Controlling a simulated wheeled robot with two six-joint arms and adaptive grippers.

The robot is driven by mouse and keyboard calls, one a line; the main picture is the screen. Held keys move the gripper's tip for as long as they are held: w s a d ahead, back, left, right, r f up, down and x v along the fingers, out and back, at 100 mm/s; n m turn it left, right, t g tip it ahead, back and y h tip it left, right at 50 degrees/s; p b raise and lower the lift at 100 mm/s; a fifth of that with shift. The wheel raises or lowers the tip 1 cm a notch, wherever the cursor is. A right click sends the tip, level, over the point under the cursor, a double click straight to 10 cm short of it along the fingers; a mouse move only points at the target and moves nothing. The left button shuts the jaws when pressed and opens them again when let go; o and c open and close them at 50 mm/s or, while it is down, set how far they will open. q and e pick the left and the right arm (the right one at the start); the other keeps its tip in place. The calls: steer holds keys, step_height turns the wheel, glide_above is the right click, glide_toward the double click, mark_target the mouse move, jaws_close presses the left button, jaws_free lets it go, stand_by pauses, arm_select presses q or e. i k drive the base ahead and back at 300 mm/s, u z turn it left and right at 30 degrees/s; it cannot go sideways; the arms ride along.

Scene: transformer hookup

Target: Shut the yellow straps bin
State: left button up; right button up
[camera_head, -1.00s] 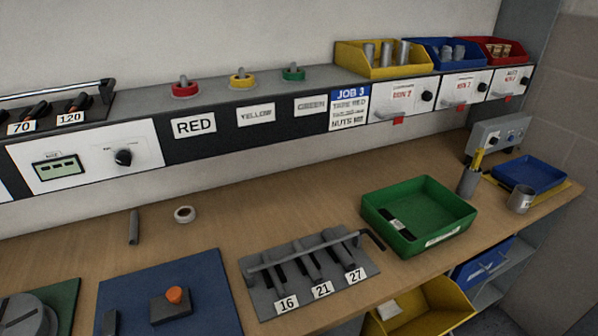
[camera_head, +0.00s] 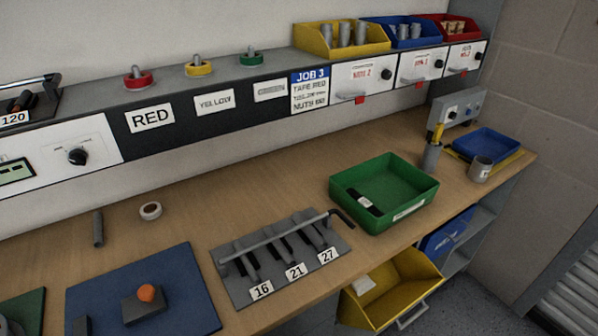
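The yellow straps bin (camera_head: 420,290) is below the workbench top at the lower right, with its front sticking out past the bench edge. It stands open and tilted outward, with a grey handle along its lower front edge. A pale item (camera_head: 363,284) lies inside it. The bench top hides part of its left and back. Neither of my grippers is in view.
A blue bin (camera_head: 446,236) sits beside it under the bench. On the bench are a green tray (camera_head: 384,218), a socket rack (camera_head: 236,297), a blue mat (camera_head: 190,314) and a grey cup (camera_head: 480,170). Floor right of the yellow bin is clear.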

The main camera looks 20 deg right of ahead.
mark_target(405, 279)
steer(key=u, duration=1.05)
steer(key=k, duration=1.4)
steer(key=z, duration=1.45)
